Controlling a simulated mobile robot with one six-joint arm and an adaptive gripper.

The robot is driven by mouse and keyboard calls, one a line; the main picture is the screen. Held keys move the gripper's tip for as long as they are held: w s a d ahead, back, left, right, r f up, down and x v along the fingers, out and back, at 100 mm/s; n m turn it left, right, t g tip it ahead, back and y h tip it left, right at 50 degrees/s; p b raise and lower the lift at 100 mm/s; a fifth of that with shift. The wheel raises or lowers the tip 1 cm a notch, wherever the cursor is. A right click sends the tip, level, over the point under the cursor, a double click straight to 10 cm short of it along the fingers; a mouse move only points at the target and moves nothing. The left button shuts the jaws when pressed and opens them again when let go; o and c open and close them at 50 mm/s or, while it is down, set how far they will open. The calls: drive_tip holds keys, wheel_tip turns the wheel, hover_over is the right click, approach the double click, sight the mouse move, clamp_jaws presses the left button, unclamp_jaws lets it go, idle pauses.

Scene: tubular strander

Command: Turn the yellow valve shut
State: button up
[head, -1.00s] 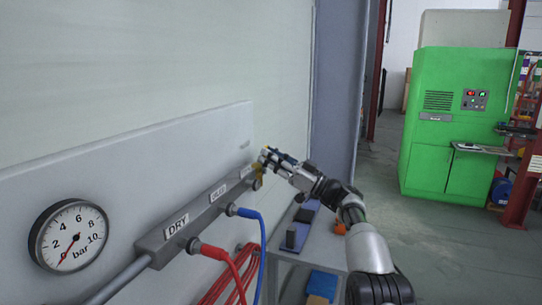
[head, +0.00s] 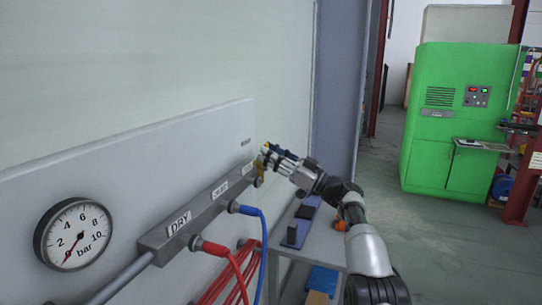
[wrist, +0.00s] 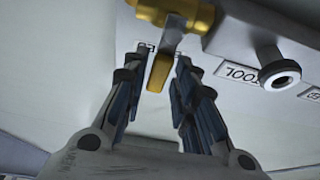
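The yellow valve (wrist: 180,14) sits at the end of the grey manifold, at the top of the wrist view. Its lever (wrist: 160,72) has a yellow grip that points down between my fingers. My gripper (wrist: 155,75) has its two fingers apart on either side of the lever, with gaps visible on both sides. In the head view my gripper (head: 268,155) is at the far end of the manifold and hides much of the valve (head: 258,170).
The grey manifold (head: 205,208) carries labels, a red hose (head: 212,248) and a blue hose (head: 245,210). A pressure gauge (head: 72,235) is at left. A grey cart (head: 325,245) stands below my arm. A green cabinet (head: 455,120) stands at right, with open floor before it.

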drive_tip(key=shift+o, duration=0.7)
drive_tip(key=shift+t, duration=0.3)
drive_tip(key=shift+d, duration=0.15)
drive_tip(key=v, duration=1.2)
